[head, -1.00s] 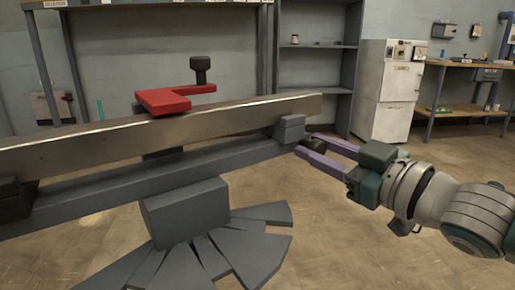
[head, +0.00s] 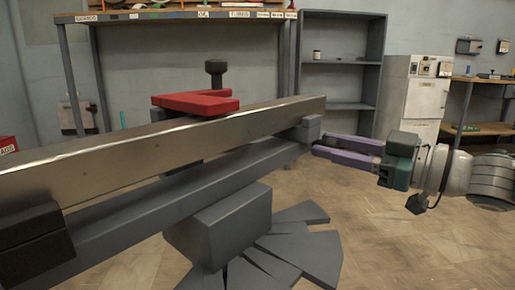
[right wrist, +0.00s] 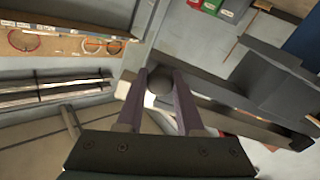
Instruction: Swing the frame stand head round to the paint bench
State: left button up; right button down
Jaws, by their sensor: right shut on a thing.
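The frame stand head is a long grey beam (head: 175,193) on a grey block (head: 225,225), running from the near left to the middle of the head view. A metal bar (head: 190,142) lies along it, under a red clamp (head: 195,102) with a black knob. My right gripper (head: 318,145) is at the beam's far right end, its purple fingers shut on a dark round knob (right wrist: 160,80), seen between them in the right wrist view. My left gripper is out of view. I cannot tell which bench is the paint bench.
A tall bench with a labelled shelf (head: 180,17) stands behind the beam. Beside it are a grey shelf unit (head: 342,62), a white cabinet (head: 424,97) and a wooden-topped bench (head: 480,129). Dark slabs fan out over the floor (head: 400,240), which is clear at the right.

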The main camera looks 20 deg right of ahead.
dwell(0.4)
jog(key=c, duration=0.9)
grip_release()
jog(key=shift+c, duration=0.2)
jog(key=o, duration=0.4)
jog(key=shift+w+a, duration=0.1)
jog(key=shift+w, duration=0.1)
jog(key=shift+s, duration=0.1)
jog(key=shift+s+d, duration=0.25)
jog(key=p+v, duration=0.3)
jog(key=v, duration=0.6)
